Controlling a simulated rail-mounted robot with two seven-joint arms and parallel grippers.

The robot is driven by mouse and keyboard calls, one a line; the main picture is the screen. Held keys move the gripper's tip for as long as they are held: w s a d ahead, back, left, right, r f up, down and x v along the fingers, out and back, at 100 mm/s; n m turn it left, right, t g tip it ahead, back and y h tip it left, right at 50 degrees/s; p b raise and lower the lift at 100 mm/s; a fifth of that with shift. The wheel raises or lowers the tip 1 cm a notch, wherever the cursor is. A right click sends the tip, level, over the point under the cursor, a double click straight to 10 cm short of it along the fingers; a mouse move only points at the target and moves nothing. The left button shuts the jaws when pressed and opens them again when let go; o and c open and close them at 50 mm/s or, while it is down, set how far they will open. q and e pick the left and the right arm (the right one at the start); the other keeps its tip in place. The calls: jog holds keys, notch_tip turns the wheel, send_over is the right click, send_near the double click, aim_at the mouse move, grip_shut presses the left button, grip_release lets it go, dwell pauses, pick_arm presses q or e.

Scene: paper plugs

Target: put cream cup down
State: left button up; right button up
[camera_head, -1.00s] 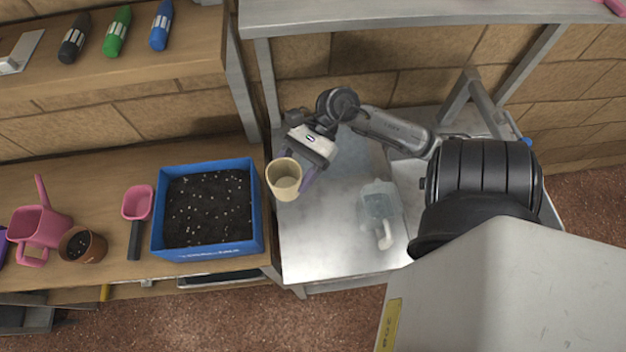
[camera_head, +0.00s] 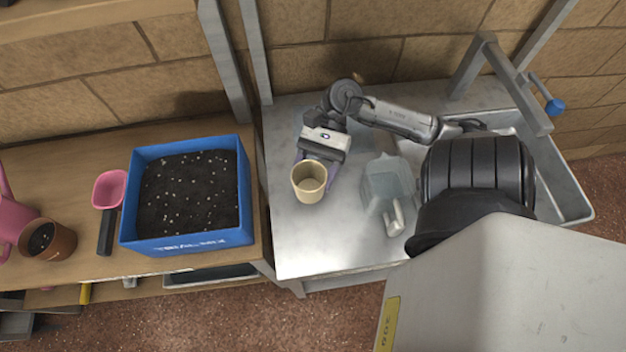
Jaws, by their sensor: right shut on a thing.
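The cream cup (camera_head: 309,184) is upright, its open top facing up, over the left part of the metal table (camera_head: 300,240). My right gripper (camera_head: 315,172) is shut on the cup, coming at it from behind, with its purple fingers at the cup's sides. I cannot tell whether the cup's base touches the metal surface. My left gripper is not in view.
A clear jug (camera_head: 388,188) with a handle stands just right of the cup. A blue soil box (camera_head: 187,243), a pink scoop (camera_head: 108,190) and a brown pot (camera_head: 52,241) are on the wooden bench at left. A sink (camera_head: 570,205) lies at right. Metal in front of the cup is clear.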

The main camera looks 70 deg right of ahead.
aim_at(313, 186)
jog(key=shift+f+b, duration=0.7)
jog(key=shift+f, duration=1.95)
jog(key=shift+f, duration=0.15)
jog(key=o, duration=0.9)
